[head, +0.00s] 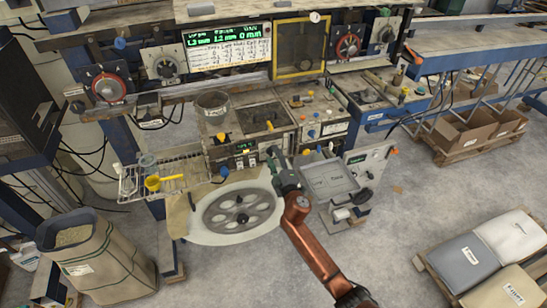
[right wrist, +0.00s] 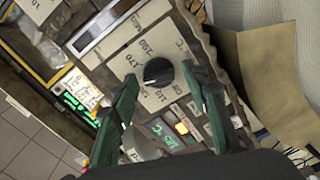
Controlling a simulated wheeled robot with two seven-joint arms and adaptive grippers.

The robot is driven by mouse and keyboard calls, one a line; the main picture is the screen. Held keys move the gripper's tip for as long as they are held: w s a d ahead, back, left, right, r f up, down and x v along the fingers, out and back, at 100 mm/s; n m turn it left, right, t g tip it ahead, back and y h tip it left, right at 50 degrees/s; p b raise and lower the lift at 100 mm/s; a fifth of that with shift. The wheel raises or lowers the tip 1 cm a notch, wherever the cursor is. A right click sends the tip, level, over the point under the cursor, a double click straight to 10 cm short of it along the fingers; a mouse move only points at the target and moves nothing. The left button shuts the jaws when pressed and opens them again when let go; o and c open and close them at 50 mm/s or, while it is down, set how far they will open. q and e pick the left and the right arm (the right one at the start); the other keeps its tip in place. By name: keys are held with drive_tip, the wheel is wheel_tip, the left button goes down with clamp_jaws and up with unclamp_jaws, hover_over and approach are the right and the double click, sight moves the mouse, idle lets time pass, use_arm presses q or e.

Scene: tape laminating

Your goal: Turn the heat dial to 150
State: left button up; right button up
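The heat dial (right wrist: 157,72) is a round black knob on a pale panel, with printed numbers around it that look like 150 and 170. A light mark shows on the knob, but I cannot tell exactly which number it points to. My right gripper (right wrist: 160,76) is open, its green fingertips on either side of the knob with visible gaps. It holds nothing. In the head view my right gripper (head: 280,168) is at the front of the laminating machine (head: 250,118) and hides part of that front. My left gripper is not in view.
A green display (right wrist: 153,128) and a lit amber button (right wrist: 182,127) lie near the dial. In the head view a wire rack (head: 185,175) with a yellow scoop (head: 160,183) stands left, a large spoked wheel (head: 240,211) below, and a grey tray (head: 330,182) right of the gripper.

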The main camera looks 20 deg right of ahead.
drive_tip(key=shift+s, duration=0.1)
drive_tip(key=s, duration=1.1)
drive_tip(key=shift+s+d, duration=0.2)
drive_tip(key=shift+s, duration=0.2)
